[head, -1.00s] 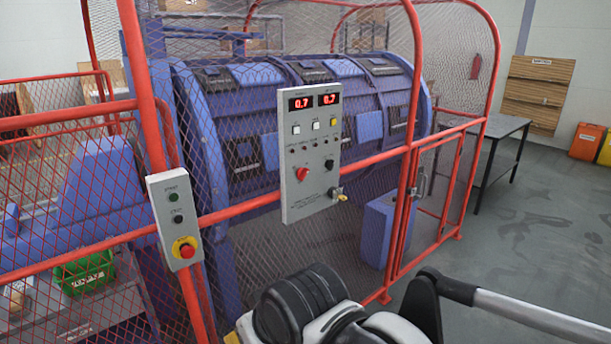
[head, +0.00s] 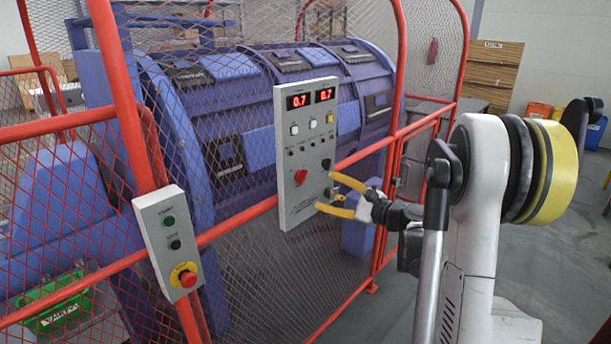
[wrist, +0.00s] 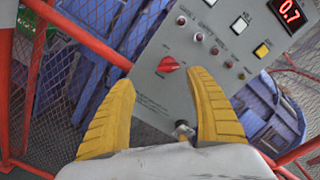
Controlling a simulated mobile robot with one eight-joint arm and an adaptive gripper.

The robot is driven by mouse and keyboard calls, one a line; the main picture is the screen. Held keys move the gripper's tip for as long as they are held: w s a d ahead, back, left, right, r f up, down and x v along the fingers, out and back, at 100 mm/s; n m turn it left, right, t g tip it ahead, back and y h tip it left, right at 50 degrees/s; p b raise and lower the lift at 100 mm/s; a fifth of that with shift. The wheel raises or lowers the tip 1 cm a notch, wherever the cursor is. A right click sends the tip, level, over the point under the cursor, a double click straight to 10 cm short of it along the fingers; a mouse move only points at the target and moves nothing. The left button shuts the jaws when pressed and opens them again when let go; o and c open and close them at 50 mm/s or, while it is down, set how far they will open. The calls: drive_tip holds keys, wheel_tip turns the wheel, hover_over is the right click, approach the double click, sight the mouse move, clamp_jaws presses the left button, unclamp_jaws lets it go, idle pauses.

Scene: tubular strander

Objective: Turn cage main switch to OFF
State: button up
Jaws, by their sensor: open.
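The grey control panel (head: 309,215) hangs on the red cage frame, with two red displays reading 0.7. A red rotary switch (head: 300,177) sits on its lower left; it also shows in the wrist view (wrist: 168,66), between and beyond my fingertips. I cannot read the words around it. A black knob (head: 326,164) is to its right in the head view. My gripper (head: 341,195) is open, its yellow fingers apart, in front of the panel's lower right. In the wrist view the fingers (wrist: 165,85) point at the panel and hold nothing. A key-like fitting (wrist: 183,128) shows low between them.
Red cage bars and mesh surround the blue machine (head: 215,110). Grey floor (head: 545,262) is open at the right.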

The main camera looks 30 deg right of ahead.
sight(305, 178)
drive_tip(key=shift+m+t+h, duration=0.3)
drive_tip(key=shift+m, duration=0.1)
drive_tip(key=x, duration=0.3)
drive_tip(key=d+b+x, duration=0.1)
drive_tip(key=x, duration=0.2)
drive_tip(key=b+x, duration=0.1)
drive_tip(key=x, duration=0.3)
drive_tip(key=shift+w+d, duration=0.2)
drive_tip(key=shift+w, duration=0.1)
drive_tip(key=c, duration=1.2)
